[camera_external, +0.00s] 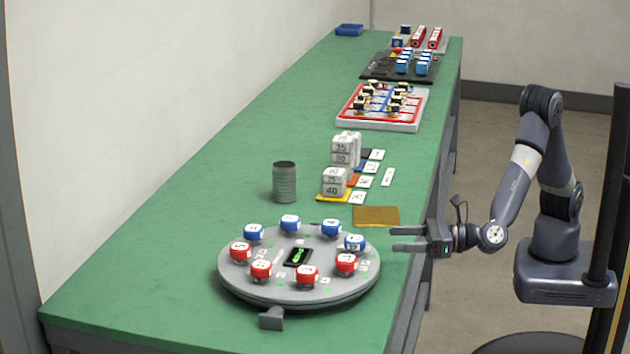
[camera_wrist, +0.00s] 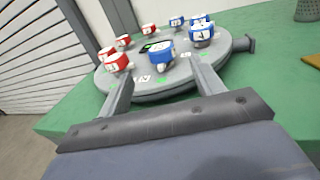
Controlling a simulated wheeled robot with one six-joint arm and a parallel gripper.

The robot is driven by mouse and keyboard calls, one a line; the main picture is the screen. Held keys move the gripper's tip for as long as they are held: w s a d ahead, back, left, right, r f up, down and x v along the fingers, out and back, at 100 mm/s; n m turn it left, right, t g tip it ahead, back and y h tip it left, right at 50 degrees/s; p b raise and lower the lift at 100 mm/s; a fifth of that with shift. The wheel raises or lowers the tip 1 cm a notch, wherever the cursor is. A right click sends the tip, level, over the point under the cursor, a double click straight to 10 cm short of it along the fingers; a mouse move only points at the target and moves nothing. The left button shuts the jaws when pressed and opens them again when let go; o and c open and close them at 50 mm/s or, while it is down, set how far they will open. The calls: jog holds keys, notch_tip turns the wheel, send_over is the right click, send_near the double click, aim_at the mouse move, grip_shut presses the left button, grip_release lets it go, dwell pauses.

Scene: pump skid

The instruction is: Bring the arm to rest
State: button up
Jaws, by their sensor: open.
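My gripper (camera_external: 408,239) is at the right edge of the green bench, its fingers pointing left toward the round turntable (camera_external: 300,293). The fingers are apart with nothing between them. In the wrist view my gripper (camera_wrist: 160,92) shows both fingers spread, with a blue-topped piece (camera_wrist: 160,53) on the turntable beyond and between them. That piece appears clear of the fingers. The turntable carries a ring of red and blue numbered pieces, such as a red one (camera_external: 307,275) and a blue one (camera_external: 354,243), around a dark central panel (camera_external: 298,256).
A grey ribbed cylinder (camera_external: 284,183), numbered grey blocks (camera_external: 335,182) and a brown square (camera_external: 376,216) stand or lie behind the turntable. A red-edged tray (camera_external: 350,121) and a dark tray (camera_external: 375,73) are farther back. The floor (camera_external: 480,140) beside the bench is clear.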

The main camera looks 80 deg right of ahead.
aim_at(355, 239)
jog(key=p+x, duration=0.1)
jog(key=x, duration=0.9)
jog(key=shift+w, duration=0.45)
jog(key=shift+y, duration=0.3)
jog(key=shift+a, duration=0.1)
